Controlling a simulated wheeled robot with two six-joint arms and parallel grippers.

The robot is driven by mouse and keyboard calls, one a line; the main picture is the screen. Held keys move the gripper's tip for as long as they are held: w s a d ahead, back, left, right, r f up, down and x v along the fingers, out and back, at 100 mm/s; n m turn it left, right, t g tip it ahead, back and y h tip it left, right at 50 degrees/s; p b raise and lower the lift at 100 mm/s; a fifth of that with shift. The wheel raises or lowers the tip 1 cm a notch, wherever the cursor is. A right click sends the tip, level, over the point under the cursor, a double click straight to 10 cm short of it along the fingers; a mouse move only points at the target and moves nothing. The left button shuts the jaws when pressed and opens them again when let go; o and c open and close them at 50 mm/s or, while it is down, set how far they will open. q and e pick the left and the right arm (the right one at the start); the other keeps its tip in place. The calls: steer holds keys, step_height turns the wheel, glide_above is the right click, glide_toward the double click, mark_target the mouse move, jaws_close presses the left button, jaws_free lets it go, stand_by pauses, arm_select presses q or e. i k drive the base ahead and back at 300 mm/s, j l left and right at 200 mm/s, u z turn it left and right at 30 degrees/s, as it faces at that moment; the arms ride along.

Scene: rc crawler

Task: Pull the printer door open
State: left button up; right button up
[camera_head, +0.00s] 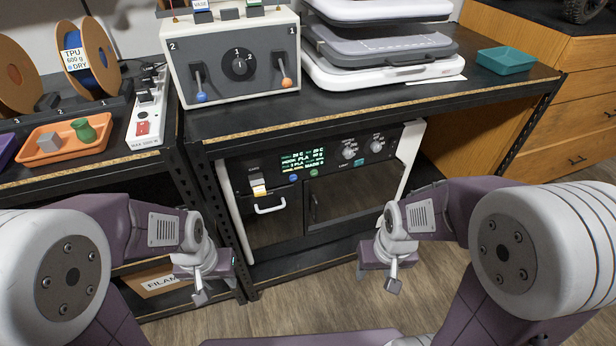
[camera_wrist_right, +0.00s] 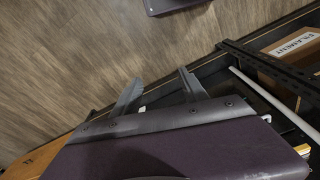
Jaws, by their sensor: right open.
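The printer (camera_head: 330,133) stands on the shelf under the bench, with a white frame and a dark front. Its door (camera_head: 352,192) is a dark, reflective panel on the right of the front and looks closed. A slim upright handle (camera_head: 314,208) sits at the door's left edge. My right gripper (camera_head: 392,284) is in front of the printer, apart from the door and lower right of the handle. In the right wrist view its two fingers (camera_wrist_right: 160,90) are spread with nothing between them. My left gripper (camera_head: 200,294) hangs at the lower left, apart from the printer; its fingers are unclear.
A switch box (camera_head: 232,62) and stacked white-and-grey devices (camera_head: 380,50) stand on the bench above. A filament box (camera_head: 160,284) is low left. Wooden floor in front is clear.

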mark_target(348, 195)
steer(key=i+j+z, duration=0.15)
steer(key=j+z, duration=0.55)
steer(key=i+l, duration=0.05)
